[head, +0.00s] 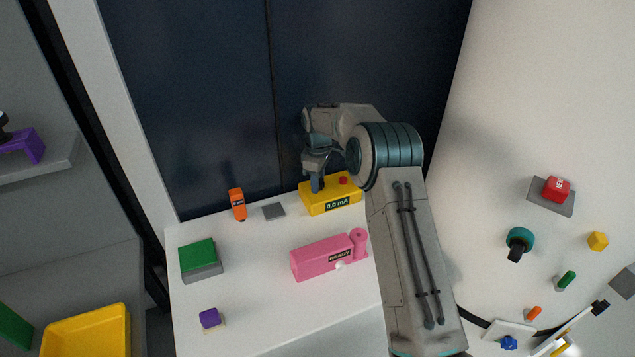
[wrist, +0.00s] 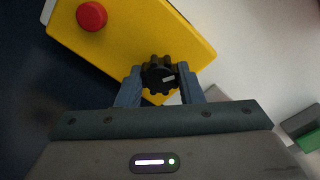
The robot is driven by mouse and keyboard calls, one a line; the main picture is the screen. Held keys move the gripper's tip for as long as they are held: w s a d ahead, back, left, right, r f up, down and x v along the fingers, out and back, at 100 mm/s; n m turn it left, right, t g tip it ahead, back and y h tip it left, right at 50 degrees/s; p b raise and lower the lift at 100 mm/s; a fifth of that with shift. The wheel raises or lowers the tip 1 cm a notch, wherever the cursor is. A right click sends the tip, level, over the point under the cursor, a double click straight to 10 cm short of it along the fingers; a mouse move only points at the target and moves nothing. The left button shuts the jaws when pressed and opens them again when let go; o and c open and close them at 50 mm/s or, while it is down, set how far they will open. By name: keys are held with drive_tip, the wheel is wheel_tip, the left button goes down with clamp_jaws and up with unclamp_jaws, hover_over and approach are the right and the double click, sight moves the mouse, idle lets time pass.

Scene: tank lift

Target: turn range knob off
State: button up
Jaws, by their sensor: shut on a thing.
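The yellow meter box (head: 334,205) stands at the back of the white table, with a display reading "0.0 mA" on its front. A red button (head: 343,181) is on its top and also shows in the wrist view (wrist: 91,16). The range knob (wrist: 160,76) is black and lobed, with a light pointer mark, on the yellow face. My gripper (wrist: 160,82) is shut on the knob, a finger on either side of it. In the head view my gripper (head: 317,183) reaches down to the box's top left and hides the knob.
A pink box (head: 323,258) marked "READY" stands in front of the meter. An orange device (head: 237,203), a grey plate (head: 273,211), a green block (head: 197,255) and a purple cube (head: 209,318) are farther left. Bare table lies between them.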

drive_tip(key=n, duration=0.5)
drive_tip(key=shift+n, duration=0.3)
idle(0.4)
drive_tip(key=o, duration=1)
drive_tip(key=shift+a, duration=0.1)
drive_tip(key=shift+c, duration=0.2)
drive_tip(key=shift+r, duration=0.55)
wheel_tip(320, 180, up, 13)
drive_tip(key=b, duration=0.1)
drive_tip(key=shift+f, duration=0.15)
